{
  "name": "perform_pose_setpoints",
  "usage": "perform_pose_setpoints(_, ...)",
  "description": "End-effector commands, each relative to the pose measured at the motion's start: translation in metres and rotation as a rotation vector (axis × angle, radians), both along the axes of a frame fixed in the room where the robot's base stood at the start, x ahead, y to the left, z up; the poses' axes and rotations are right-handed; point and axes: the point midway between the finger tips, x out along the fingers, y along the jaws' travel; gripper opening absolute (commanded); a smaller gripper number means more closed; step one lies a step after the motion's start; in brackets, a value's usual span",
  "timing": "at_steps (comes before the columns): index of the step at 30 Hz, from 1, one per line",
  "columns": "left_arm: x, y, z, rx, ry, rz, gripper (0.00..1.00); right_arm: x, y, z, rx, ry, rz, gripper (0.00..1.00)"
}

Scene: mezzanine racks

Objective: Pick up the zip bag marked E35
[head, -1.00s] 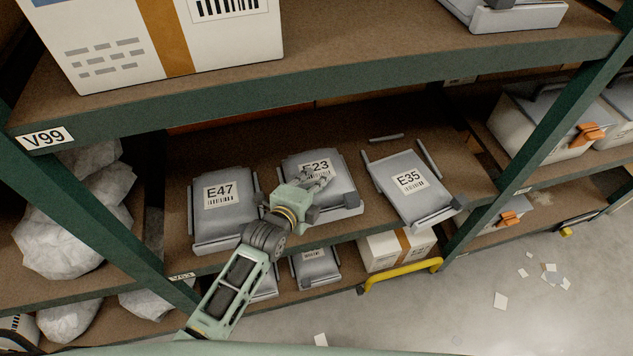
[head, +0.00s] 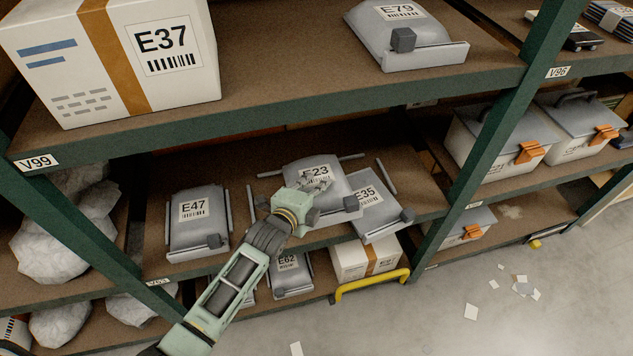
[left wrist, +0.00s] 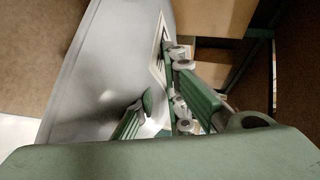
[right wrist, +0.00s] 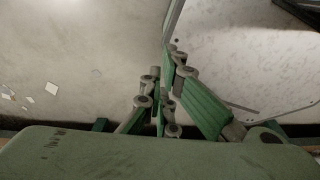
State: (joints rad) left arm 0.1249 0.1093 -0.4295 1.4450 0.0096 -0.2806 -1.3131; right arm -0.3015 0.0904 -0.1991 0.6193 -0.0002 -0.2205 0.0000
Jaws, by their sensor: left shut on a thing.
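The zip bag marked E35 (head: 374,215) is a grey bag on the middle shelf at right. The bag marked E23 (head: 311,165) covers its left part and the start of its label. My left gripper (head: 318,187) is shut on the E23 bag and holds it above the shelf, not the E35 bag. The left wrist view shows the grey E23 bag (left wrist: 95,60) close up between my left fingers (left wrist: 155,105). My right gripper (right wrist: 165,95) shows only in the right wrist view, shut and empty over the floor.
The E47 bag (head: 198,228) lies on the middle shelf at left. The shelf edge above (head: 300,112) and a green upright (head: 490,130) bound the space. A yellow handle (head: 372,283) stands out below. White bundles (head: 62,230) fill the left bay.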

Motion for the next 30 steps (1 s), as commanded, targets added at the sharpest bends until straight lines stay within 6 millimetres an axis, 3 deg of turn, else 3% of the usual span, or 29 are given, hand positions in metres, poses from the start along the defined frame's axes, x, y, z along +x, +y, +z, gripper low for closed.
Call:
perform_pose_setpoints(8, 0.002, 0.001, 0.007, 0.002, -0.003, 0.001, 0.00, -0.001, 0.000, 0.004, 0.000, 0.001, -0.002, 0.00)
perform_pose_setpoints(14, -0.020, -0.007, 0.025, 0.001, -0.005, 0.009, 0.00, 0.001, 0.017, 0.004, 0.020, -0.002, -0.005, 0.00)
perform_pose_setpoints(20, -0.055, 0.009, 0.074, 0.001, -0.010, 0.151, 0.00, 0.003, 0.017, 0.004, 0.021, -0.005, -0.003, 0.00)
perform_pose_setpoints(30, -0.121, 0.068, 0.163, -0.008, -0.012, 0.507, 0.00, 0.003, 0.008, 0.004, 0.009, -0.005, 0.000, 0.00)
